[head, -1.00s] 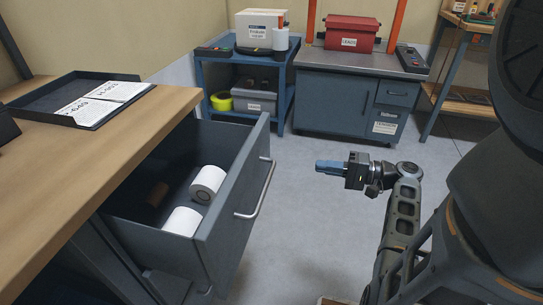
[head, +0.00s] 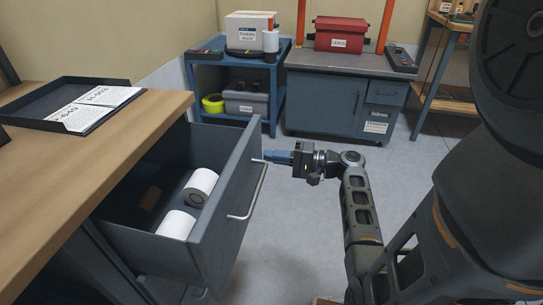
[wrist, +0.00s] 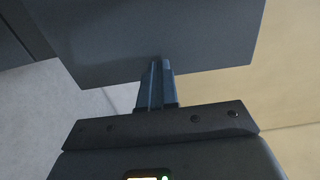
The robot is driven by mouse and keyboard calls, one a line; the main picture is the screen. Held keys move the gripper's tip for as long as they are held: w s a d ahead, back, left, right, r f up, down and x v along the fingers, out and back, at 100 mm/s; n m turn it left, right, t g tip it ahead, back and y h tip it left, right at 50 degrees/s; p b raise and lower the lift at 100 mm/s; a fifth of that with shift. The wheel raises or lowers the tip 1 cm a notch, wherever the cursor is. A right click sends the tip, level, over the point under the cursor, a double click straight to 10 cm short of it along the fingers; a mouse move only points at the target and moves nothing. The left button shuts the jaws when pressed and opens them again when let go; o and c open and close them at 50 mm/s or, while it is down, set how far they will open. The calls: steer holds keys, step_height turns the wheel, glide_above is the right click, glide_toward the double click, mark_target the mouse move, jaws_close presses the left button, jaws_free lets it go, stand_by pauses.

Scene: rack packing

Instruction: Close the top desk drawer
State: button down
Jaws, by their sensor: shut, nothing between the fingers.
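The top desk drawer (head: 228,205) is pulled far out from the wooden-topped desk (head: 100,150). Its grey front carries a silver bar handle (head: 251,192). Two white rolls (head: 200,186) and a brown item lie inside it. My gripper (head: 268,156) is shut and empty, at the upper far end of the drawer front, by the handle's far end. In the wrist view, my shut fingers (wrist: 157,68) point at a flat grey panel (wrist: 160,35), which looks like the drawer front. I cannot tell whether the fingertips touch it.
A black tray (head: 75,103) with labelled papers lies on the desk. A blue cart (head: 277,85) and a grey cabinet (head: 325,100) with a red box (head: 340,33) stand at the back. The floor right of the drawer is clear around my arm.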

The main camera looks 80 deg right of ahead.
steer(key=shift+w, duration=0.4)
steer(key=shift+w, duration=0.15)
